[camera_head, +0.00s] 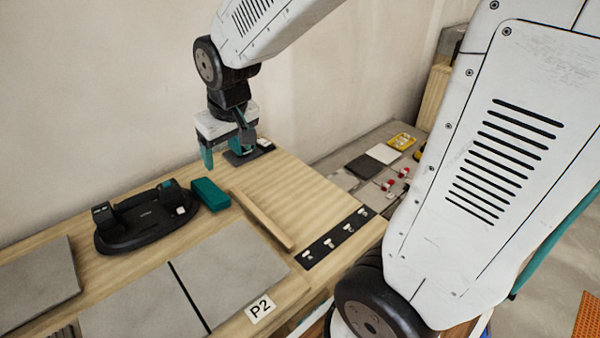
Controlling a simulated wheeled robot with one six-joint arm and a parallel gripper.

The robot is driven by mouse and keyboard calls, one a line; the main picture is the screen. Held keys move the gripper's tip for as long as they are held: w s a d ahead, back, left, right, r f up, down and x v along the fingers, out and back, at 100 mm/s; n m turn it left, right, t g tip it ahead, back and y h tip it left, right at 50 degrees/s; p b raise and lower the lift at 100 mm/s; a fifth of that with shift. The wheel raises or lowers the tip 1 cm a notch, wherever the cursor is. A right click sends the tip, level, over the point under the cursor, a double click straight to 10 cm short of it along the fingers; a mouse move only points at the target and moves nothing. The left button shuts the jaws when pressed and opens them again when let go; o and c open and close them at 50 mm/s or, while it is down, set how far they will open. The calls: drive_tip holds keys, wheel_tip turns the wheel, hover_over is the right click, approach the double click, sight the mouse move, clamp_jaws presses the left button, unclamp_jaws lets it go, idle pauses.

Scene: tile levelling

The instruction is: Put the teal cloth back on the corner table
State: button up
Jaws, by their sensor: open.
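A teal block-shaped item (210,195), which may be the folded teal cloth, lies on the wooden table beside a black tray-like stand. I cannot tell its material. My gripper (226,158) has teal fingers, is open and points down above the back of the wooden table, behind and slightly right of the teal item. Nothing shows between its fingers. A lower grey surface (342,178) lies beyond the table's right end; I cannot tell whether it is the corner table.
The black stand (145,219), a wooden strip (262,220), large grey tiles (228,272) and a black strip with white pieces (332,240) lie on the wooden table (310,195). A dark pad (248,157) is near my gripper. A yellow tray (401,142) sits on the grey surface.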

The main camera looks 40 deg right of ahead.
drive_tip(key=s+r+g, duration=0.1)
drive_tip(key=s+r, duration=0.1)
drive_tip(key=s, duration=0.9)
drive_tip(key=s+d+r+g, duration=0.1)
drive_tip(key=s+r, duration=0.2)
drive_tip(key=s, duration=0.8)
drive_tip(key=shift+d+r+m, duration=0.2)
drive_tip(key=shift+r+m, duration=0.15)
drive_tip(key=shift+m, duration=0.05)
